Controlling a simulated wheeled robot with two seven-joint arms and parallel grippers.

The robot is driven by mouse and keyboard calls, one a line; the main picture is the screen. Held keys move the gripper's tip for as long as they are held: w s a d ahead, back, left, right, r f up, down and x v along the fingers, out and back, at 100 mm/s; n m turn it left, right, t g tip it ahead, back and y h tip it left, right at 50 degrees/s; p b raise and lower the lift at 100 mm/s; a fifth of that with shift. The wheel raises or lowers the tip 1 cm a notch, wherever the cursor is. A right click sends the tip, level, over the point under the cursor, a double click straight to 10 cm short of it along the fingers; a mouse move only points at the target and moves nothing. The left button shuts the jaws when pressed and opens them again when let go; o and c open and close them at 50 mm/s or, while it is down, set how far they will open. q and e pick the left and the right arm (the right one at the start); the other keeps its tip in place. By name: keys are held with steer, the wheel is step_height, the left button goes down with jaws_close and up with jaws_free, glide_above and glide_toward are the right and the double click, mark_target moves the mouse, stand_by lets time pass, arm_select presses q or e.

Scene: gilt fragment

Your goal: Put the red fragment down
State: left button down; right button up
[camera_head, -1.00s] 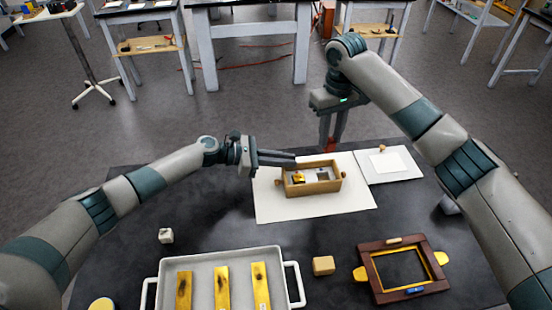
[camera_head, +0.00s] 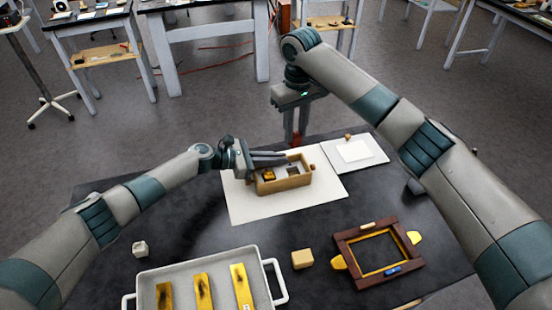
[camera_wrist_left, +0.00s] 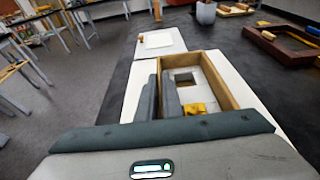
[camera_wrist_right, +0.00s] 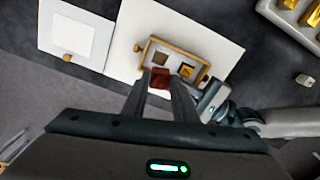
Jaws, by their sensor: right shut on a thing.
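The red fragment (camera_wrist_right: 159,78) is between the fingertips of my right gripper (camera_wrist_right: 158,88), which is shut on it. It hangs at the edge of an open wooden box (camera_wrist_right: 143,50) in the right wrist view; I cannot tell whether it touches the box. In the head view my right gripper (camera_head: 296,138) points down behind the box (camera_head: 285,184). My left gripper (camera_head: 284,157) reaches in from the left at the box's back side. Its fingers (camera_wrist_left: 162,95) stand apart in the left wrist view. A gold piece (camera_wrist_right: 186,70) lies inside the box.
The box stands on a white sheet (camera_head: 246,207). A white board (camera_head: 375,147) lies to its right. In front are a tray (camera_head: 262,285) with gold strips, a wooden block (camera_head: 302,258), a white cube (camera_head: 140,249) and a dark wooden frame (camera_head: 378,228). Bare black tabletop lies between them.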

mark_target(296, 134)
steer(key=shift+f, duration=0.1)
steer(key=shift+s+f+m, duration=0.1)
steer(key=shift+f+m, duration=1.4)
steer(key=shift+f, duration=0.25)
steer(key=shift+f, duration=0.1)
steer(key=shift+f, duration=2.4)
steer(key=shift+f, duration=2.5)
steer(key=shift+f, duration=0.15)
arm_select(q)
steer(key=shift+s, duration=0.1)
arm_select(e)
steer(key=shift+s+f, duration=0.1)
steer(key=shift+f, duration=0.1)
